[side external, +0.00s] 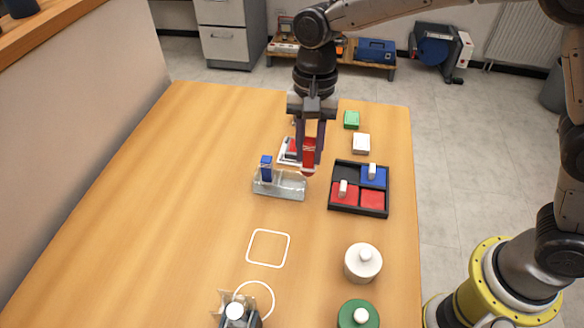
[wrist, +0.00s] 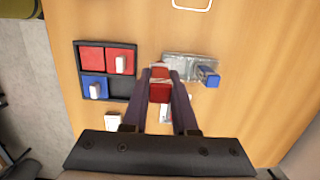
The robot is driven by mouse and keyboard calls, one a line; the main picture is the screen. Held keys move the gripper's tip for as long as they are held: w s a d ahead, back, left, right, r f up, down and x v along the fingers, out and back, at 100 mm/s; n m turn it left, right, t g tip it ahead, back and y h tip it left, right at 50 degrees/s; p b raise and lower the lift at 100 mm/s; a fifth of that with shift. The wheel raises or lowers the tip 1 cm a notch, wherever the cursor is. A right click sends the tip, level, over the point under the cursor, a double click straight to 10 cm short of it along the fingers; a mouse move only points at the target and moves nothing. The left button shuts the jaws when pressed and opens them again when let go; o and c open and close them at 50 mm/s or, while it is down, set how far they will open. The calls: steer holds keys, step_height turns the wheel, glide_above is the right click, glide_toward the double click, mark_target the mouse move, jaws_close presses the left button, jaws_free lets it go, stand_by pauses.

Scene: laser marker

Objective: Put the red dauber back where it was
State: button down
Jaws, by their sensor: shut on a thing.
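The red dauber (side external: 309,157) is between the fingers of my gripper (side external: 309,168), which is shut on it. In the wrist view the red dauber (wrist: 159,90) shows between the two fingertips. A clear holder (side external: 280,187) stands on the table just below and left of the gripper. A blue dauber (side external: 266,168) stands upright at the holder's left end. The holder (wrist: 182,66) and the blue dauber (wrist: 208,76) also show in the wrist view. The dauber appears above the holder's right end; the exact gap cannot be told.
A black tray (side external: 358,211) with red and blue pads and small white pieces lies right of the holder. A red and white item (side external: 286,154) is partly hidden behind the gripper. Green (side external: 351,119) and white (side external: 361,143) boxes stand behind. The table's left side is clear.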

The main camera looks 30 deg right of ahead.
steer(key=shift+w+a+f, duration=0.3)
steer(key=shift+w+f, duration=0.2)
steer(key=shift+f, duration=0.7)
steer(key=shift+w+a+f, duration=0.3)
steer(key=shift+w+f, duration=0.25)
steer(key=shift+f, duration=0.7)
steer(key=shift+w+a+f, duration=0.3)
steer(key=shift+w+f, duration=0.2)
steer(key=shift+f, duration=0.7)
steer(key=shift+f, duration=0.2)
steer(key=c, duration=0.7)
jaws_free()
steer(key=shift+r, duration=0.1)
step_height(320, 180, up, 12)
steer(key=w+d, duration=0.1)
steer(key=shift+d+r, duration=0.1)
